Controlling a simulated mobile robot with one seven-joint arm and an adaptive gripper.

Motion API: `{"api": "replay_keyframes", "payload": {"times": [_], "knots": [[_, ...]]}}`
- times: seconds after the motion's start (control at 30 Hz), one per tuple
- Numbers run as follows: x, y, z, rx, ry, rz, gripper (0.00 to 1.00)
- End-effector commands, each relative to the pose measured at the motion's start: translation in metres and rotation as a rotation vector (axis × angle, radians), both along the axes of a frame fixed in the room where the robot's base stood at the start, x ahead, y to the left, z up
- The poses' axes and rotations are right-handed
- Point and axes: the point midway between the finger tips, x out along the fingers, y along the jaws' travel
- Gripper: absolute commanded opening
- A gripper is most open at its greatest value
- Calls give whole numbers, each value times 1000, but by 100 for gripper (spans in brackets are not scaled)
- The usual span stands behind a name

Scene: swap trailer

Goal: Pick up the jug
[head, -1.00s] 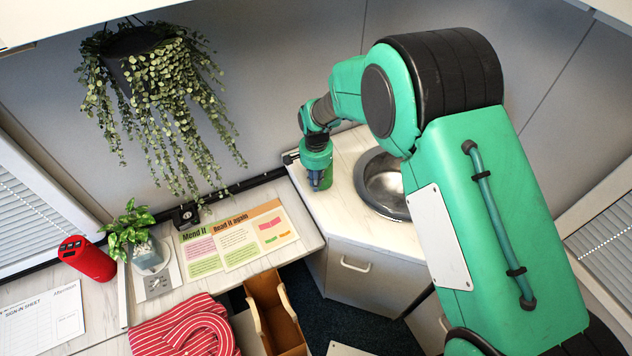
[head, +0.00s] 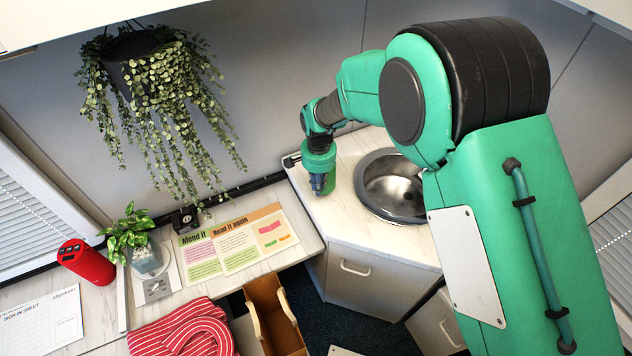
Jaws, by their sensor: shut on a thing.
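My gripper (head: 319,187) points down over the white counter beside the steel sink, at its left. Its grey-blue fingers are shut on a small green thing (head: 329,185), which shows as a sliver beside and behind them. It appears to be the jug, but the fingers and the green wrist hide most of it, so its shape and handle cannot be made out. I cannot tell whether it touches the counter or is just above it.
The round sink (head: 393,184) is set in the counter (head: 345,220) right of my gripper. A hanging plant (head: 160,90) trails down at the left.

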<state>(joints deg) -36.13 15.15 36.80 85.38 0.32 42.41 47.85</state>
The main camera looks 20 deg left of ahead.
Motion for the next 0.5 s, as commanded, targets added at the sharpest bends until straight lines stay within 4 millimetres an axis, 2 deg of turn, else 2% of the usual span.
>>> {"api": "replay_keyframes", "payload": {"times": [0.5], "knots": [[-46,-32,6,1,-1,0,0]]}}
